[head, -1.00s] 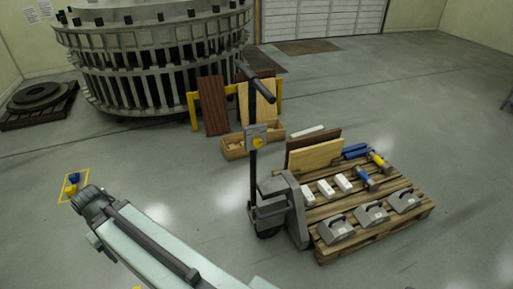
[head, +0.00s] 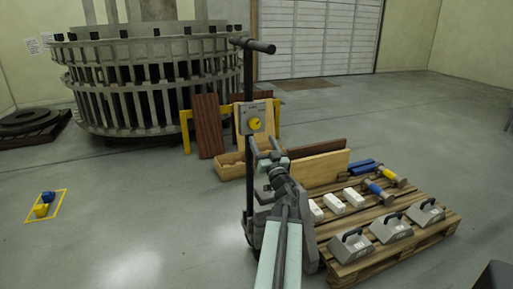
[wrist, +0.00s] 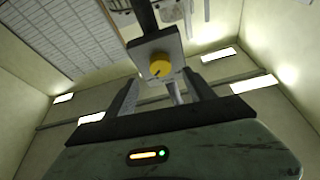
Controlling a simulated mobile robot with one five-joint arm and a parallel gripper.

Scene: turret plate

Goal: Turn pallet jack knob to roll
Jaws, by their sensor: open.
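The pallet jack (head: 249,95) stands upright with a dark column and a T-shaped handle. A grey plate (head: 245,110) on the column carries a round yellow knob (head: 255,123). The plate's markings are too small to read. In the wrist view the knob (wrist: 160,66) shows ahead, with a dark pointer mark on it. My gripper (head: 268,145) is open and empty, just below and in front of the knob, apart from it. In the wrist view its two dark fingers (wrist: 163,92) stand on either side below the knob.
A large grey ring structure (head: 140,75) stands behind at the left. Yellow and blue items (head: 42,208) lie in a marked floor square.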

